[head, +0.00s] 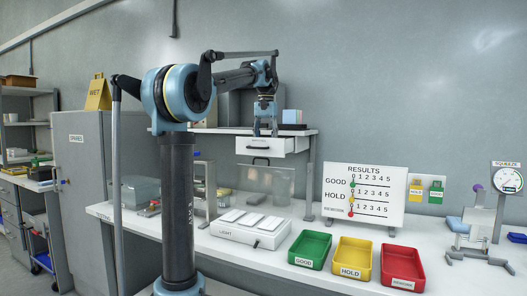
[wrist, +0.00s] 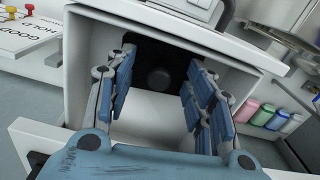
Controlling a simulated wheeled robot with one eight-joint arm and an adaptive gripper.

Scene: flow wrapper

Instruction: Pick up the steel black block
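My gripper (head: 265,131) hangs pointing down over the open white drawer (head: 272,146) under the raised shelf. In the wrist view my gripper (wrist: 158,105) is open, with its two blue-padded fingers apart and nothing between them. Past the fingertips, at the far end of the white drawer (wrist: 150,131), is a black block-like shape (wrist: 145,58) with a round dark grey face. It looks like the steel black block, though the fingers hide parts of its sides. The fingers appear apart from it. The head view does not show inside the drawer.
The drawer walls stand close around my fingers. The raised shelf (head: 215,130) carries a light blue block (head: 291,116). Below are a white light box (head: 250,229), green (head: 310,249), yellow (head: 352,258) and red (head: 403,268) trays, and a results board (head: 364,194).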

